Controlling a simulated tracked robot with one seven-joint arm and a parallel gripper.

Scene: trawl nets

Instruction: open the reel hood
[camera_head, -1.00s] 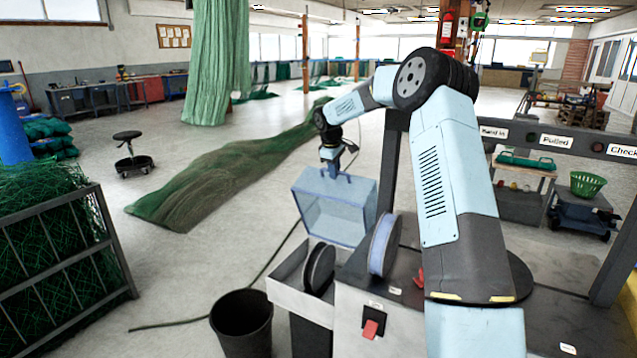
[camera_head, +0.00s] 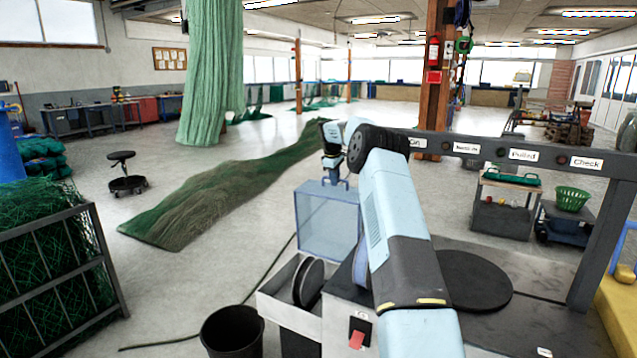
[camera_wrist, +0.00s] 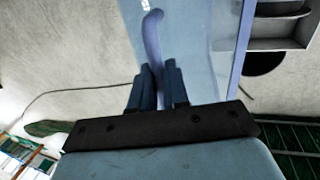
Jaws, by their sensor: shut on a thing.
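The reel hood (camera_head: 328,228) is a clear bluish box with a blue handle, standing upright behind the reels. My gripper (camera_head: 335,178) is at the handle on its top edge. In the wrist view my gripper (camera_wrist: 158,88) has its blue fingers closed around the hood handle (camera_wrist: 153,38), with the clear hood panel (camera_wrist: 195,45) behind it. A dark reel (camera_head: 308,282) stands uncovered in the grey tray (camera_head: 285,308). A pale blue reel (camera_head: 361,262) is partly hidden by my arm.
A black bucket (camera_head: 232,332) stands on the floor at the front. A red switch (camera_head: 357,338) is on the machine front. A labelled grey rail (camera_head: 520,155) crosses at the right. Netting (camera_head: 215,195) lies behind, and a netting-filled cage (camera_head: 50,260) stands left.

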